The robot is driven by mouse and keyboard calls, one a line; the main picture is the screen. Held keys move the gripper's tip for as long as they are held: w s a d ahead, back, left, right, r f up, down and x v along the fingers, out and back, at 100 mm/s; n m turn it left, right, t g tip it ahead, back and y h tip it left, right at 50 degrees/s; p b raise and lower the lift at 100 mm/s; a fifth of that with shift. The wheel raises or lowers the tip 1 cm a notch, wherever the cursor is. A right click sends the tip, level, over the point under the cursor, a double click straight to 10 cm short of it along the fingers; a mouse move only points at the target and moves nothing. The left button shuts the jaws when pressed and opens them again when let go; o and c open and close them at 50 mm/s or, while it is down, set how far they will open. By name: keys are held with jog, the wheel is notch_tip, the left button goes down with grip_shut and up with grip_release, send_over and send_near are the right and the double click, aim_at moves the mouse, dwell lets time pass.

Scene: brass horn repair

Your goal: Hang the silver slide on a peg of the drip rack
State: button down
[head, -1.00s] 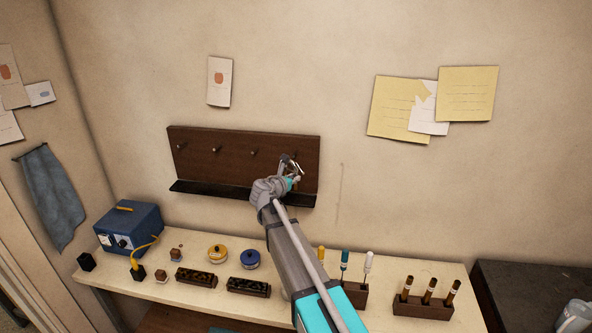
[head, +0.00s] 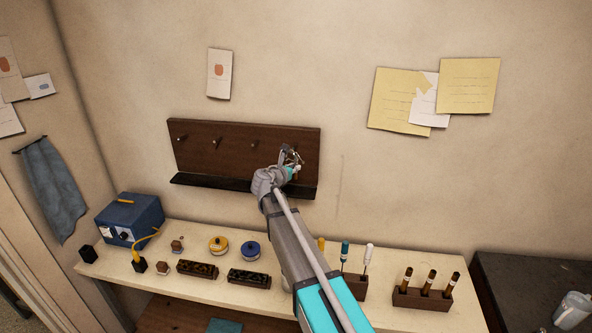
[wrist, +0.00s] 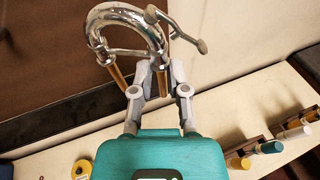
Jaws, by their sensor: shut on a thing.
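The silver slide (wrist: 128,22) is a shiny curved tube with brass-coloured legs; it fills the top of the wrist view. My gripper (wrist: 161,66) is shut on it below the bend. In the head view the slide (head: 290,154) is small and partly hidden, held in front of the right end of the drip rack (head: 235,165). The rack is a dark wooden board with a row of pegs (head: 216,143); three show bare to the left. A grey bar with a rounded end (wrist: 188,35) crosses beside the bend. I cannot tell whether it is a peg, or whether the slide touches one.
A black ledge (head: 215,184) runs along the rack's bottom. Below, the pale bench (head: 190,302) carries a blue box (head: 130,220), two tins, dark blocks and a holder with brown-handled tools (head: 420,298). Papers hang on the wall above.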

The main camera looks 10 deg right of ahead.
jog(key=w+d+f+b, duration=0.1)
jog(key=w+d, duration=0.2)
jog(key=w, duration=0.6)
jog(key=shift+w+f+b, duration=0.2)
jog(key=shift+f+b, duration=0.15)
dwell(1.2)
dwell(0.8)
jog(key=c, duration=0.5)
grip_release()
jog(key=shift+c, duration=0.2)
